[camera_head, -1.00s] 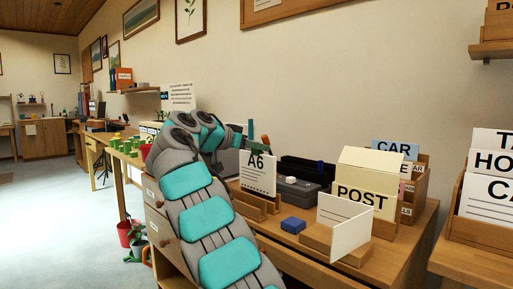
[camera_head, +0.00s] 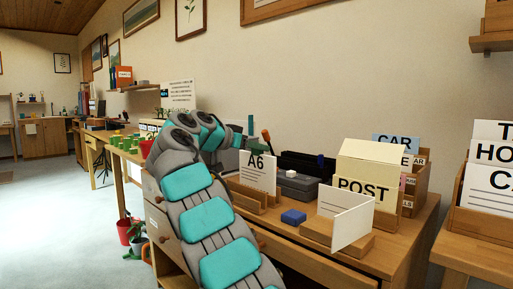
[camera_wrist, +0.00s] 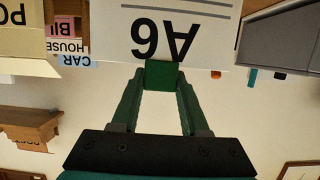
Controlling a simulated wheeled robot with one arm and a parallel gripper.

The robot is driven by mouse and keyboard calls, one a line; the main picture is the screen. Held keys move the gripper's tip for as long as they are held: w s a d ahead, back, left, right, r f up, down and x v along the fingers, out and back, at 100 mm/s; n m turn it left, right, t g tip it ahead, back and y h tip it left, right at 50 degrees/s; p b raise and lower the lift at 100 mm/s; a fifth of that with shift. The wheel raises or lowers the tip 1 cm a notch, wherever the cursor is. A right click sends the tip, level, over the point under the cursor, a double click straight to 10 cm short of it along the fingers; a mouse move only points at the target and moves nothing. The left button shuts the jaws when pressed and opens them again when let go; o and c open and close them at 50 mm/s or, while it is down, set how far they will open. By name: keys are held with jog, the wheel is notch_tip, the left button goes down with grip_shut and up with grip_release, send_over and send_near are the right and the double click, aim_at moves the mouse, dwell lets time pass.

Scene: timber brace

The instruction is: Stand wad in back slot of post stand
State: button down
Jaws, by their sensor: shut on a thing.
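A white wad marked A6 (camera_head: 258,172) stands upright at the small wooden stand (camera_head: 248,203) on the desk. My gripper (camera_head: 257,146) is at its top edge, partly hidden by my arm. In the wrist view the green fingertips (camera_wrist: 160,75) are shut on the edge of the A6 wad (camera_wrist: 215,30), which appears upside down. Another wooden stand (camera_head: 318,233) at the front right holds a white blank card (camera_head: 352,228).
A dark grey device (camera_head: 298,185) stands behind. A wooden sorter with CAR and other labels (camera_head: 412,190) is at the back right. Another sorter (camera_head: 455,220) stands on the right-hand desk.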

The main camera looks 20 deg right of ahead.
jog(key=shift+f+b, duration=0.7)
jog(key=shift+f, duration=0.15)
grip_release()
dwell(0.3)
jog(key=shift+r, duration=0.1)
notch_tip(320, 180, up, 8)
jog(key=p, duration=0.7)
jog(key=shift+p, duration=0.35)
